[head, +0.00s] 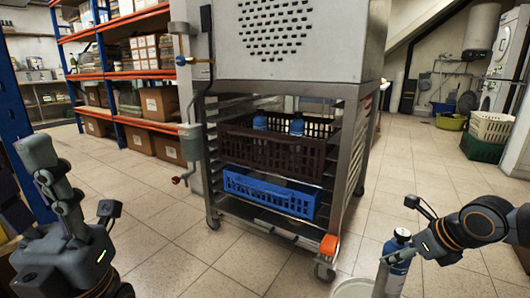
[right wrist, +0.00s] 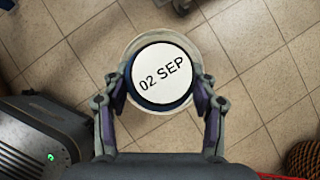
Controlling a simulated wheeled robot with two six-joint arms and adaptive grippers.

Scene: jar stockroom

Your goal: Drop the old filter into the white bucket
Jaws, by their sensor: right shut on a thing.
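The old filter (head: 395,272) is a blue-grey cylinder with a dark blue top, held upright in my right gripper (head: 392,258). In the right wrist view its white round end (right wrist: 160,73) reads "02 SEP", and the fingers of my right gripper (right wrist: 160,92) are shut on its sides. The white bucket (head: 352,289) shows only in part at the bottom edge of the head view, left of the filter. In the right wrist view the bucket's rim (right wrist: 163,31) shows around and behind the filter. My left gripper (head: 42,155) is at the far left, seen edge-on; its jaws cannot be judged.
A metal rack (head: 345,150) on castors stands in the middle. It holds a brown crate (head: 270,150) with two blue-topped cylinders and a blue crate (head: 270,193). Shelves with boxes (head: 160,103) stand at the back left. Tiled floor at right is mostly clear.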

